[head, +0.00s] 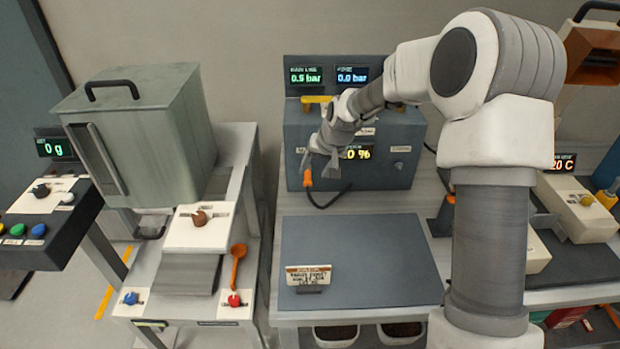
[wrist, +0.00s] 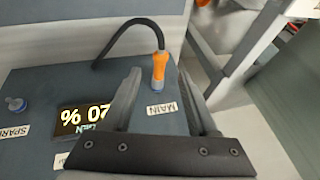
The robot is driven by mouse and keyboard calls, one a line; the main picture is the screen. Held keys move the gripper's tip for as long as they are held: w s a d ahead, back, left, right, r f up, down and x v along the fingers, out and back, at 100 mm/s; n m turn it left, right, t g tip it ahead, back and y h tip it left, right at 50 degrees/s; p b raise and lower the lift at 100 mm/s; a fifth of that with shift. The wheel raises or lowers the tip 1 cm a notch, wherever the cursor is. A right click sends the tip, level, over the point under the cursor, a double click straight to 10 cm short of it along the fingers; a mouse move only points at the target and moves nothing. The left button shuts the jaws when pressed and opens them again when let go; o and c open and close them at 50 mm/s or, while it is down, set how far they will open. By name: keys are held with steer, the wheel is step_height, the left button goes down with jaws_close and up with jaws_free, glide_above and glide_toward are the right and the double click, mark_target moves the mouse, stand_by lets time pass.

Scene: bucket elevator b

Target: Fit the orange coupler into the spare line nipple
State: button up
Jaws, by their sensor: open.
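The orange coupler (wrist: 159,66) sits beside the MAIN label, on what looks like a blue-grey nipple, with a black hose bending away from it. It also shows at the left of the grey box in the head view (head: 308,180). The spare line nipple (wrist: 16,103) is a bare blue-grey stub beside the SPARE label; it shows small at the right of the box front in the head view (head: 398,165). My gripper (wrist: 161,76) is open, its two fingers on either side of the coupler with gaps. Contact cannot be made out.
The grey box (head: 290,130) carries a percent display (head: 357,153) between the two nipples. Above it are two pressure displays reading 0.5 and 0.0 bar. A blue-grey mat (head: 370,250) with a small sign (head: 308,274) lies in front, mostly clear.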

mark_target(309, 180)
steer(key=x, duration=0.6)
steer(key=shift+r, duration=0.1)
jaws_close()
stand_by(0.3)
